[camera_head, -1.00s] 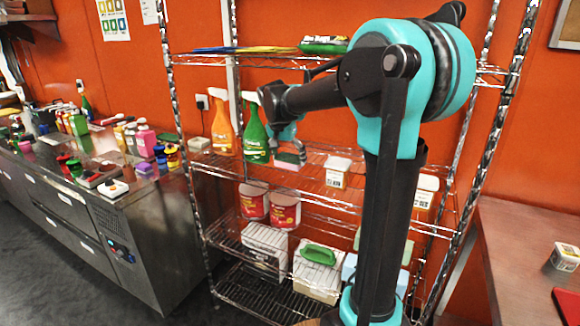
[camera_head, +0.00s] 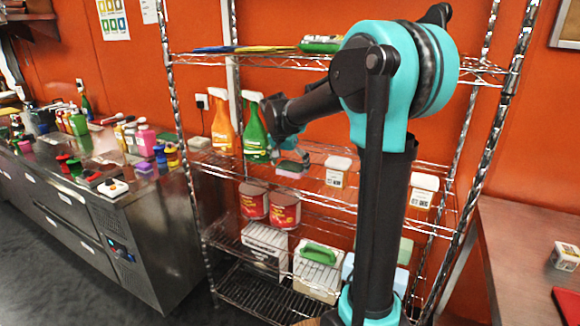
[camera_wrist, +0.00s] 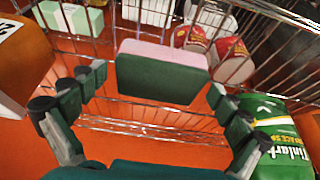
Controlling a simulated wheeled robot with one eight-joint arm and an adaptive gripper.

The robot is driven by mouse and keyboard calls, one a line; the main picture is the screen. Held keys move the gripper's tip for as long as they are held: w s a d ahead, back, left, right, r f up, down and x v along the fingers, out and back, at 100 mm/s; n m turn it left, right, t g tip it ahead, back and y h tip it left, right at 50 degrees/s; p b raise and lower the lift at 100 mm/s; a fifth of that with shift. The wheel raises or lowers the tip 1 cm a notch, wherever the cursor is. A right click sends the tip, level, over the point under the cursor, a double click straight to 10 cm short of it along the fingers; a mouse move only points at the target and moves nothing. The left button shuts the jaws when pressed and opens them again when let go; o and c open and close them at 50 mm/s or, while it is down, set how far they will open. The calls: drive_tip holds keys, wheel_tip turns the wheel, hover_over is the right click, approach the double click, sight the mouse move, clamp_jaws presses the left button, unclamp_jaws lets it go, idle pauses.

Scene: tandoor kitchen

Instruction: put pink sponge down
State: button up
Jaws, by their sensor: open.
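The sponge (camera_head: 290,169), pink with a dark green side, rests on the middle wire shelf (camera_head: 325,190) of the rack. In the wrist view the sponge (camera_wrist: 160,72) lies just ahead of my gripper (camera_wrist: 154,88), with its green side facing me and a pink strip along its top. My gripper's fingers are spread wide, one on each side of the sponge, with gaps between them and it. In the head view my gripper (camera_head: 288,150) is close to the sponge and partly hidden by its own links.
A green spray bottle (camera_head: 255,130) and an orange one (camera_head: 222,128) stand left of the sponge. A white-lidded container (camera_head: 337,170) stands to its right. Red cans (camera_head: 284,210) are on the shelf below. The upper shelf (camera_head: 270,60) is overhead.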

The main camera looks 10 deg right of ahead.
drive_tip(key=v, duration=1.2)
drive_tip(key=shift+r, duration=0.15)
drive_tip(key=shift+s, duration=0.1)
